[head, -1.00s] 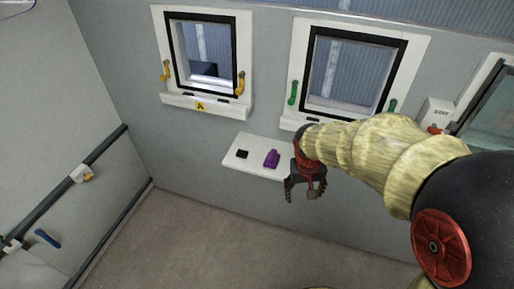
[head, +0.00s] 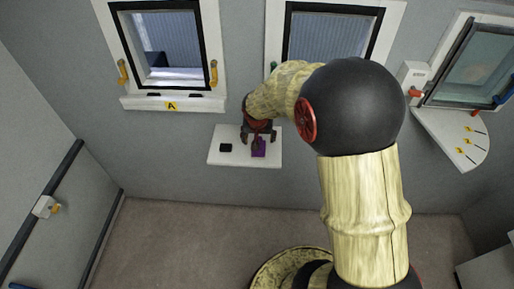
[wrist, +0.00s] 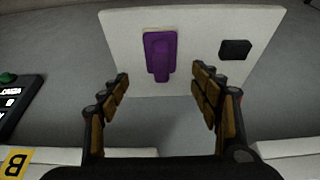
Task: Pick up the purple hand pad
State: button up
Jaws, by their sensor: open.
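The purple hand pad (head: 259,151) lies on a white wall shelf (head: 231,160). In the wrist view the pad (wrist: 158,55) shows whole, with a raised narrower part on a wider base. My gripper (head: 259,138) is over the pad in the head view and hides part of it. In the wrist view my gripper (wrist: 163,92) is open and empty. Its two fingers stand apart on the left and right, with the pad ahead between their lines. I cannot tell the exact gap to the pad.
A small black block (head: 226,147) lies on the shelf beside the pad; it also shows in the wrist view (wrist: 235,49). Windows with a yellow handle (head: 214,73) and sills are above the shelf. A white corner shelf (head: 455,140) is at right. The floor below is open.

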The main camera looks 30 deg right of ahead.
aim_at(261, 154)
jog(key=b+x, duration=0.2)
jog(key=x, duration=0.5)
jog(key=shift+a+f, duration=0.1)
jog(key=shift+c, duration=0.5)
jog(key=c, duration=1.1)
jog(key=shift+c, duration=0.4)
jog(key=shift+r, duration=0.2)
jog(key=shift+c, duration=0.2)
